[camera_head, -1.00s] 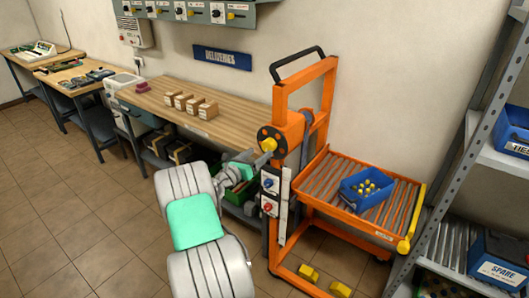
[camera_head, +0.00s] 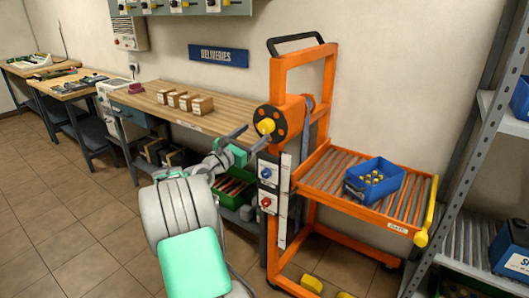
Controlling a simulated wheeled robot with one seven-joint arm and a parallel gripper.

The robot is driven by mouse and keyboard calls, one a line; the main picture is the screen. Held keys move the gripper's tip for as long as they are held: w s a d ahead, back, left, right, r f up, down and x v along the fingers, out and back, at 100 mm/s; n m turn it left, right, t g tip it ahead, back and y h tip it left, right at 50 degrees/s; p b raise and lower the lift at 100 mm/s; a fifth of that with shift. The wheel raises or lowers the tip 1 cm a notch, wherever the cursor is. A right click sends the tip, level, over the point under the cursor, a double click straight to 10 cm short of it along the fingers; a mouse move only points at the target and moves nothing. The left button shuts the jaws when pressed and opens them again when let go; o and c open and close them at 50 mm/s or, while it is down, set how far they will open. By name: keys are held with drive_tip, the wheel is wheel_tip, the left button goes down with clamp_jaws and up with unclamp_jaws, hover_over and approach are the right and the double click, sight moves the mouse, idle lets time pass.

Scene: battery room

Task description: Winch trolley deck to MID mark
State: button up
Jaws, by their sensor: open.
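The orange trolley (camera_head: 329,110) stands upright with its roller deck (camera_head: 405,208) at about mid-height on the right. A blue bin (camera_head: 388,186) with yellow-topped items sits on the deck. The winch (camera_head: 285,117) is an orange drum with a dark round plate and a yellow knob (camera_head: 266,126). A white strip (camera_head: 284,190) runs down the mast beside blue and red knobs. I cannot read a MID mark. My gripper (camera_head: 248,137) is open and empty, its dark fingers just left of and below the yellow knob. I cannot tell whether they touch it.
A wooden bench (camera_head: 155,107) with several small boxes stands behind my arm. A green crate (camera_head: 232,190) sits below it. A metal shelf (camera_head: 462,165) stands close on the right. Yellow pieces (camera_head: 311,284) lie at the trolley base. Floor is clear on the left.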

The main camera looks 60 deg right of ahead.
sight(264, 128)
drive_tip(key=d+n, duration=0.2)
drive_tip(key=n, duration=1)
drive_tip(key=d+n+y+p, duration=0.1)
drive_tip(key=d+n, duration=0.2)
drive_tip(key=n, duration=0.9)
drive_tip(key=s+d+n, duration=0.1)
drive_tip(key=d+n, duration=0.1)
drive_tip(key=n, duration=0.9)
drive_tip(key=shift+d+f+n+t, duration=0.2)
drive_tip(key=shift+d+n+t, duration=0.1)
drive_tip(key=shift+d+n, duration=0.1)
drive_tip(key=shift+c, duration=0.2)
